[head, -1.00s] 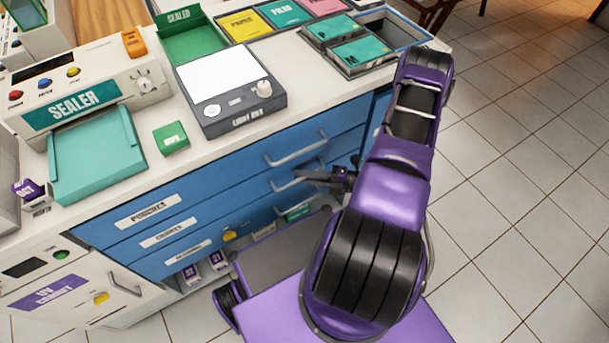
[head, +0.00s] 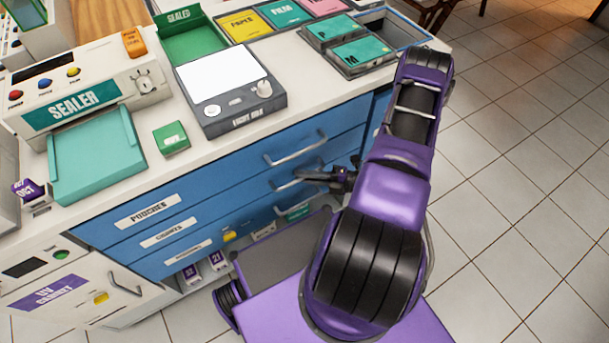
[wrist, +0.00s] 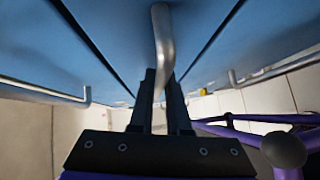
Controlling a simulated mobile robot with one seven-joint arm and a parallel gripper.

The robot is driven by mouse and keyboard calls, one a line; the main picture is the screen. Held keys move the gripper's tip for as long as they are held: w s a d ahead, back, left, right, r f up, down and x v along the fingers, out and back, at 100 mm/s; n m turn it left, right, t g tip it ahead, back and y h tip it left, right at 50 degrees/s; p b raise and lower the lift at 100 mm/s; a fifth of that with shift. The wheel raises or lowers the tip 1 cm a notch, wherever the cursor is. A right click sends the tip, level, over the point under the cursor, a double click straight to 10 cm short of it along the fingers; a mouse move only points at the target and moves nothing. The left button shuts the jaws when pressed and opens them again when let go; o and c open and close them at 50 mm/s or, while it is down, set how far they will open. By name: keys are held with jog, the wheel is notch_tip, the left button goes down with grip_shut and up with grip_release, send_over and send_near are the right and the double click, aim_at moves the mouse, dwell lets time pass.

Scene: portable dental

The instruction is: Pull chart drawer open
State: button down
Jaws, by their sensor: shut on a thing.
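The chart drawer (head: 205,220) is the middle blue drawer front, below the one labelled POUCHES. It looks flush with the fronts above and below it. Its metal bar handle (head: 284,185) shows in the head view at the left of my gripper (head: 318,176). In the wrist view the handle (wrist: 163,40) runs down between the two black fingers of my gripper (wrist: 161,88), which are shut on it. The part of the handle between the fingers is partly hidden.
The pouches drawer handle (head: 296,150) is just above. A third drawer (head: 190,252) lies below, over an open shelf with small labelled boxes. The counter holds a light box (head: 230,85), a sealer (head: 85,95) and trays. Tiled floor (head: 520,180) is free at right.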

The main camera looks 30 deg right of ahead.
dwell(0.3)
jog(key=s+d+b, duration=0.1)
jog(key=s+b, duration=0.2)
jog(key=s, duration=2)
jog(key=c, duration=0.9)
grip_release()
jog(key=b+v, duration=0.1)
jog(key=v, duration=1.6)
jog(key=shift+s+r, duration=0.1)
jog(key=shift+s, duration=0.1)
